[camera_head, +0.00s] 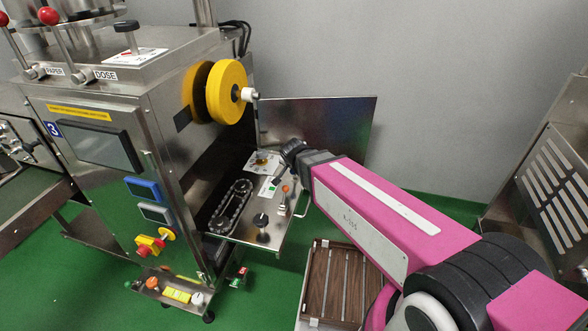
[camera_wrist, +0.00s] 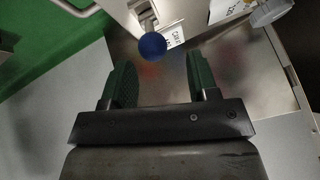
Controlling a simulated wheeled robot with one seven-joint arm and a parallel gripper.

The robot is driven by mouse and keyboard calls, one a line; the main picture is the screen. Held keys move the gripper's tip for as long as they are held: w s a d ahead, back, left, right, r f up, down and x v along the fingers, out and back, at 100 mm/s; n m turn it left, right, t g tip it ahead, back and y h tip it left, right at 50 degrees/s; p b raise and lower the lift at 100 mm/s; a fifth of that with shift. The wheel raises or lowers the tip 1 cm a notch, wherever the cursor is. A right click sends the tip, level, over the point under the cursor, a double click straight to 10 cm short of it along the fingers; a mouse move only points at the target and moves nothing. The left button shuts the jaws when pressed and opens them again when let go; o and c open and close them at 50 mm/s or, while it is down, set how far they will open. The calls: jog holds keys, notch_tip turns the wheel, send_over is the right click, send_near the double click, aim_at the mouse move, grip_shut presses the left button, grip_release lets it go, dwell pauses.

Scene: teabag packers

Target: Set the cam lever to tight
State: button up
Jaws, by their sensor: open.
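In the wrist view a blue ball knob (camera_wrist: 152,45), probably the end of the cam lever, shows just beyond my fingertips. A white label (camera_wrist: 175,37) lies beside it, its text only partly readable. My gripper (camera_wrist: 161,68) is open, with a dark green finger on each side and nothing between them. The knob lies roughly in line with the gap, slightly toward the left finger. In the head view my gripper (camera_head: 291,152) is small, over the back of the steel side table. The blue knob cannot be made out there, so the lever's setting is unclear.
The steel side table (camera_head: 285,232) carries an oval chain track (camera_head: 232,206), a black knob (camera_head: 261,219) and an orange-topped post (camera_head: 285,189). A yellow reel (camera_head: 226,92) juts from the machine at left. An upright steel panel (camera_head: 330,125) stands behind. A slatted wooden tray (camera_head: 340,285) sits below my arm.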

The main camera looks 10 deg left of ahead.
jog(key=v, duration=0.6)
dwell(0.3)
